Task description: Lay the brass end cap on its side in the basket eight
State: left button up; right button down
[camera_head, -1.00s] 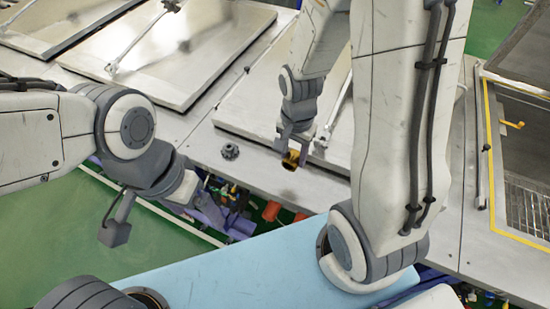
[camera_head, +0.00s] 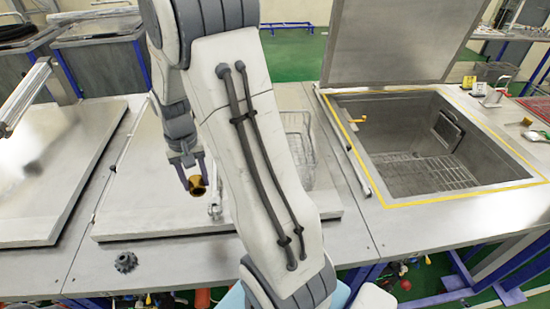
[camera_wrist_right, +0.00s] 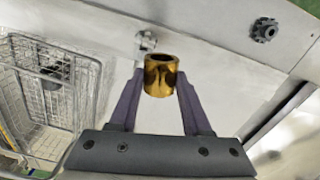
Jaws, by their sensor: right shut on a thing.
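The brass end cap (camera_head: 197,186) is a short hollow gold cylinder. My right gripper (camera_head: 190,176) is shut on it and holds it above the closed steel lid, as the head view shows. In the right wrist view the cap (camera_wrist_right: 160,78) sits between the two fingertips with its open end showing. A wire basket (camera_head: 300,125) stands to the right, partly hidden behind my right arm; it also shows at the left of the right wrist view (camera_wrist_right: 50,128). I cannot read a number on it. My left gripper is out of view.
An open steel tank (camera_head: 375,165) with a yellow border, raised lid (camera_head: 395,40) and wire rack inside stands at the right. A dark gear-like part (camera_head: 126,262) lies on the front counter. Another closed lid (camera_head: 50,185) is at the left.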

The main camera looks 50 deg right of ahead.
jog(key=w+d+r+n+p, duration=0.1)
jog(key=w+d+r+n, duration=0.35)
jog(key=d, duration=0.45)
jog(key=w+d+r+n+p, duration=0.1)
jog(key=w+d+r+n, duration=0.3)
jog(key=d, duration=0.5)
jog(key=s+d+r+n+p, duration=0.1)
jog(key=s+d+r+n, duration=0.2)
jog(key=d+r, duration=0.35)
jog(key=s+d+r+n+p, duration=0.1)
jog(key=s+d+r+n, duration=0.25)
jog(key=d, duration=0.65)
jog(key=f+b, duration=0.1)
jog(key=f, duration=0.7)
jog(key=f+b, duration=0.2)
jog(key=f, duration=0.6)
jog(key=f+b, duration=0.1)
jog(key=f, duration=0.7)
jog(key=shift+s+d, duration=0.3)
notch_tip(320, 180, down, 4)
jog(key=shift+p, duration=0.6)
jog(key=shift+f, duration=0.3)
